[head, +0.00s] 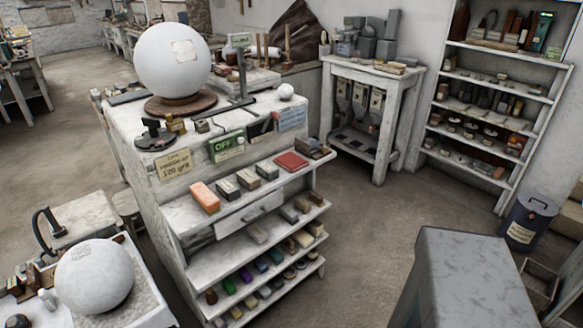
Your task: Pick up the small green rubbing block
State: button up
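Small coloured blocks stand in rows on the stepped shelves of a white workbench (182,228) in the head view. Another block, dark grey-green (267,171), lies on the top step beside grey blocks and a red one. The frame does not show clearly which is the rubbing block. My gripper is not in view.
A large white sphere (172,58) sits on a round brown base on the bench top. A second white sphere (94,274) is at lower left. A grey box-shaped surface (462,275) stands at lower right. Open floor (365,215) lies between it and the bench.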

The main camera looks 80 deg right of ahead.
aim_at(265, 169)
jog(key=z, duration=0.55)
jog(key=i, duration=0.55)
jog(key=k, duration=0.6)
jog(key=z, duration=0.3)
